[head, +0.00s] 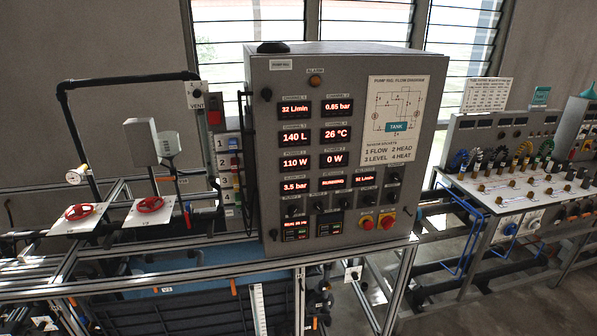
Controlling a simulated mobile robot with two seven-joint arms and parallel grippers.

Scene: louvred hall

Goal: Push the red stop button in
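A grey control cabinet (260,180) stands at the middle of the head view. Near its lower right front are two red round knobs side by side. Neither of my grippers is in view.
Lit displays, small black knobs and a flow diagram (395,115) cover the cabinet front. Two red valve wheels are on white plates at left, including one wheel (150,204). An aluminium frame rail (350,252) runs below the cabinet. Another bench (520,188) stands at right.

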